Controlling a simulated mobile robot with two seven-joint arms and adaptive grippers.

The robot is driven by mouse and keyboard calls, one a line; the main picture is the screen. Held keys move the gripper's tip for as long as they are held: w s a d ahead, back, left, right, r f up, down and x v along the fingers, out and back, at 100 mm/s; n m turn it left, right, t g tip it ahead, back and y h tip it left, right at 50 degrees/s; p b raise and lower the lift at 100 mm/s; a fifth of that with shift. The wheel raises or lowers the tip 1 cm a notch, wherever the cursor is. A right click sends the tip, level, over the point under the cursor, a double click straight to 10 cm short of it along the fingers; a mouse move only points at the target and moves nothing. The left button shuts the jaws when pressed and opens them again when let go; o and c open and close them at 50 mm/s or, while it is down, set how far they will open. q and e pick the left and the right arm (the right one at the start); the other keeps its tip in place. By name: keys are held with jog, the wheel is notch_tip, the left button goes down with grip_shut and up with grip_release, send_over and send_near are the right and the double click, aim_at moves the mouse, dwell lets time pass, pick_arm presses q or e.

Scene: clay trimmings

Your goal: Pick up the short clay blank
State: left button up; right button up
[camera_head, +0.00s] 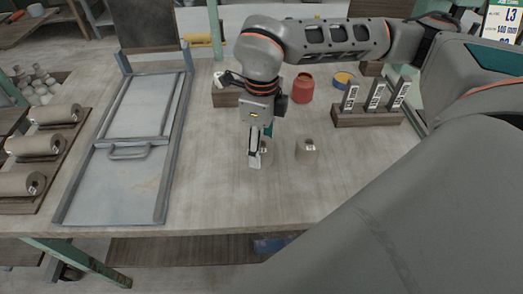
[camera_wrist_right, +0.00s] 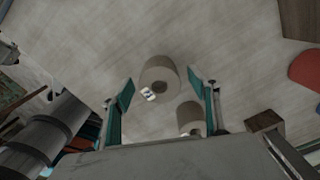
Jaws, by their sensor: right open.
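Two round, beige-grey clay blanks stand on the table. The left one (camera_head: 266,148) is partly hidden behind my right gripper (camera_head: 258,152) in the head view. The right one (camera_head: 306,151) stands clear to the gripper's right. The other blank (camera_wrist_right: 190,115) is partly covered by the gripper. I cannot tell which blank is shorter. My left gripper is not seen.
A grey metal tray (camera_head: 118,185) with a handle lies left. Several rolls (camera_head: 38,145) rest beyond it. The table front (camera_head: 230,205) is clear.

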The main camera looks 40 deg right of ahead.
jog(key=c, duration=1.4)
jog(key=shift+r+p, duration=1.05)
jog(key=shift+r, duration=8.9)
